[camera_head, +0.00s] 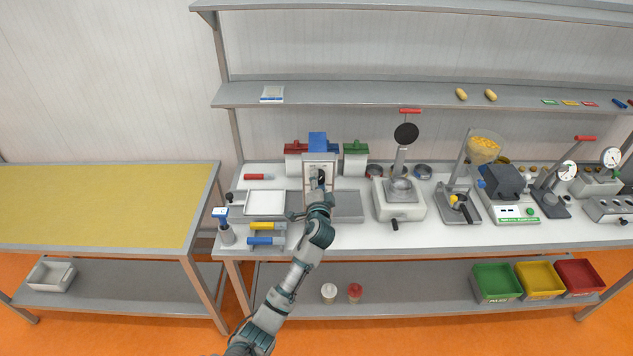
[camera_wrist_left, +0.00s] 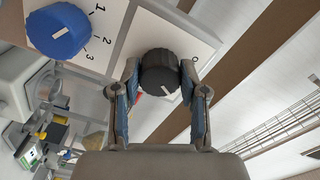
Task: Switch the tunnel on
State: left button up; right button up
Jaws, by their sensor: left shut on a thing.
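The tunnel (camera_head: 310,163) is a white and grey box with a blue top, standing over a long grey bed on the bench. In the left wrist view its white panel (camera_wrist_left: 146,32) carries a round black knob (camera_wrist_left: 157,72) with a white pointer line. The line points to the lower right, and a "0" mark sits above right of the knob. My left gripper (camera_wrist_left: 160,85) is shut on the black knob, one finger on each side. In the head view the gripper (camera_head: 321,190) is against the tunnel's front and hides the knob. My right gripper is not in view.
A blue knob (camera_wrist_left: 57,31) marked 1, 2, 3 sits left of the black knob. Red-lidded (camera_head: 296,160) and green-lidded (camera_head: 355,160) containers stand beside the tunnel. A grey-white press (camera_head: 398,200) stands to the right. A white tray (camera_head: 264,203) lies to the left.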

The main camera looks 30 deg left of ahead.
pick_arm(q)
jog(key=shift+d+f, duration=0.15)
jog(key=shift+d, duration=0.05)
jog(key=o, duration=1.1)
jog(key=shift+o, duration=0.2)
jog(key=shift+d, duration=0.3)
jog(key=v, duration=1.2)
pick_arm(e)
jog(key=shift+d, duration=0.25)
pick_arm(q)
jog(key=shift+w+a, duration=0.1)
jog(key=shift+a, duration=0.05)
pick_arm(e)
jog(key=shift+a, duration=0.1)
